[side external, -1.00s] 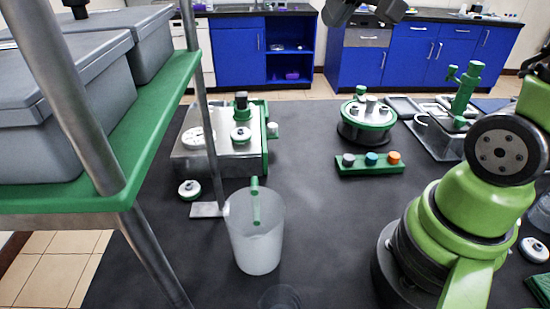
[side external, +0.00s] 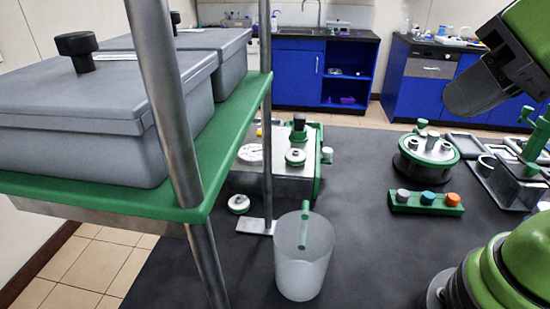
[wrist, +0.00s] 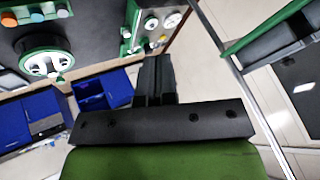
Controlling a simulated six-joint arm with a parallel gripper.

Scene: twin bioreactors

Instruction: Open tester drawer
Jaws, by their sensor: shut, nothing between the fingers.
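A silver box with a round dial and green edging (side external: 300,180), perhaps the tester, stands on the dark bench behind the clear beaker in the side view. A green panel (side external: 318,165) covers its right side. No drawer handle can be made out, and I cannot tell whether a drawer is open. The box also shows at the top of the wrist view (wrist: 140,25). My gripper (side external: 458,105) is in the air at the upper right of the side view, well apart from the box. In the wrist view my gripper (wrist: 154,62) has its fingers together and empty.
A frosted beaker (side external: 302,270) stands in front of the box. A rack shelf (side external: 215,170) with grey bins (side external: 75,130) and metal posts fills the left. A round green-rimmed device (side external: 427,158) and a green button block (side external: 427,202) stand right. Bare bench lies between.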

